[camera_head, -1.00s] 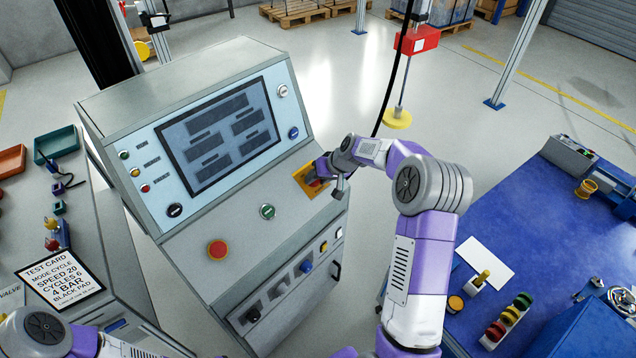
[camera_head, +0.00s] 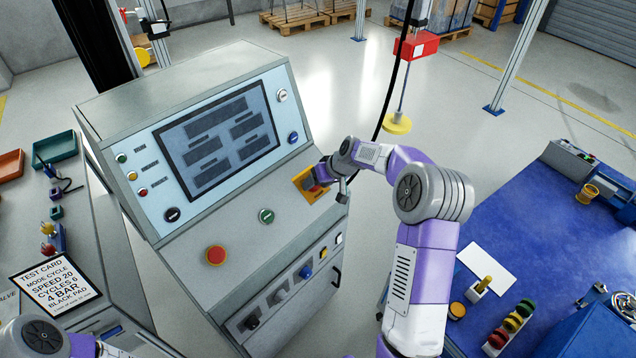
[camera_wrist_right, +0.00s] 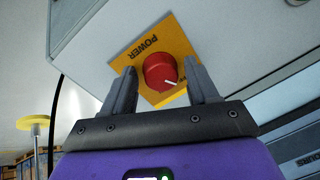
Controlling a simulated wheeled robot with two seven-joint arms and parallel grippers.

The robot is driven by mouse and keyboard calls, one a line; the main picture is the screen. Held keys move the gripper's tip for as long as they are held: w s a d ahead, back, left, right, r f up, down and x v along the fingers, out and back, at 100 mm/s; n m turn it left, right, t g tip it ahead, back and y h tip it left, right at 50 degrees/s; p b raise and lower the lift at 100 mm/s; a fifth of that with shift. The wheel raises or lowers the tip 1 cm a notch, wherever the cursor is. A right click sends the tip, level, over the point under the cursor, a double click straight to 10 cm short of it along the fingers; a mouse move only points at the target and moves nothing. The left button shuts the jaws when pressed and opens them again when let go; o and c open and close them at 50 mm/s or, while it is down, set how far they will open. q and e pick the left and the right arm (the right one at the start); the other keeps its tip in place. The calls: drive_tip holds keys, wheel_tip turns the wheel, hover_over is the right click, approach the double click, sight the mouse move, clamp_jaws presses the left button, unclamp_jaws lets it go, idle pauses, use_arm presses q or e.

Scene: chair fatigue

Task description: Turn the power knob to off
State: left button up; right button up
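The power knob (camera_wrist_right: 160,71) is red with a white pointer line and sits on a yellow plate (camera_wrist_right: 177,47) marked POWER. In the right wrist view the line points to the lower right of the picture. My right gripper (camera_wrist_right: 162,78) is open, with one finger on each side of the knob; I cannot tell whether either finger touches it. In the head view the yellow plate (camera_head: 304,179) is at the right end of the console's sloped panel, and my right gripper (camera_head: 321,174) covers most of the knob. My left arm shows at the lower left; its gripper is out of view.
The grey console (camera_head: 190,258) also carries a red button (camera_head: 215,255), a green button (camera_head: 266,216) and a screen (camera_head: 217,140). A yellow disc (camera_head: 397,124) hangs behind my right arm. A blue-topped table (camera_head: 530,220) stands at the right.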

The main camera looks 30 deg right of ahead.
drive_tip(key=shift+o, duration=0.6)
drive_tip(key=p+v, duration=0.1)
drive_tip(key=v, duration=0.6)
drive_tip(key=shift+s+r, duration=0.2)
drive_tip(key=shift+d, duration=0.1)
